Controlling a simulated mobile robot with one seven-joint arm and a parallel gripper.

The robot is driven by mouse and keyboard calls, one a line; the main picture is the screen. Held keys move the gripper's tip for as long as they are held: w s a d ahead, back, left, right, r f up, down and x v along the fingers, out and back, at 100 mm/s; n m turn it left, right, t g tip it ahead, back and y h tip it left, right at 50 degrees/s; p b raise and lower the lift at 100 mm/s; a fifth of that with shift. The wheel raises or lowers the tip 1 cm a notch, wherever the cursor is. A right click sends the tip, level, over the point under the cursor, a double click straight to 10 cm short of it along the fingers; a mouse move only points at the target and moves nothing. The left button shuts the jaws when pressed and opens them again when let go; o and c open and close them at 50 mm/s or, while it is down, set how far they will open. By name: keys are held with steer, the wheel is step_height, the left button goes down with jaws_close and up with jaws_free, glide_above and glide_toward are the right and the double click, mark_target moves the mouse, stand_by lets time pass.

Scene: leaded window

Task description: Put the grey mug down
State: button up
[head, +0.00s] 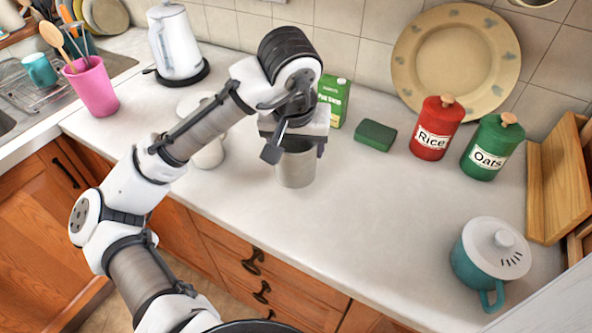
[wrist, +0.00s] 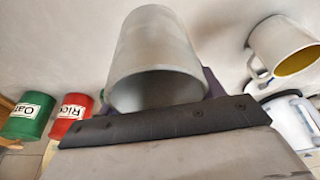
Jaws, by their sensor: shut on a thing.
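The grey mug (head: 296,168) is upright at the middle of the white counter (head: 380,215), in the head view. My gripper (head: 296,146) is shut on it from above, near its rim. In the wrist view, the grey mug (wrist: 152,50) fills the upper middle, its open rim towards the camera, with my gripper (wrist: 165,120) against the rim side. Its base is at or just above the counter; I cannot tell if it touches. No handle of it shows.
A white mug (wrist: 282,45), yellow inside, stands left of it, partly behind my arm in the head view. A green carton (head: 335,98), a green sponge (head: 375,135), Rice (head: 436,128) and Oats (head: 490,148) canisters stand behind and right. The counter front right is clear up to a teal pot (head: 488,258).

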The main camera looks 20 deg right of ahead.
step_height(320, 180, down, 8)
steer(key=shift+r, duration=0.2)
steer(key=shift+f, duration=0.1)
steer(key=o, duration=1.9)
steer(key=shift+c, duration=0.2)
steer(key=shift+r, duration=0.2)
steer(key=v, duration=1.1)
steer(key=shift+s+a+r, duration=0.1)
steer(key=shift+a+r, duration=0.05)
steer(key=shift+r, duration=0.25)
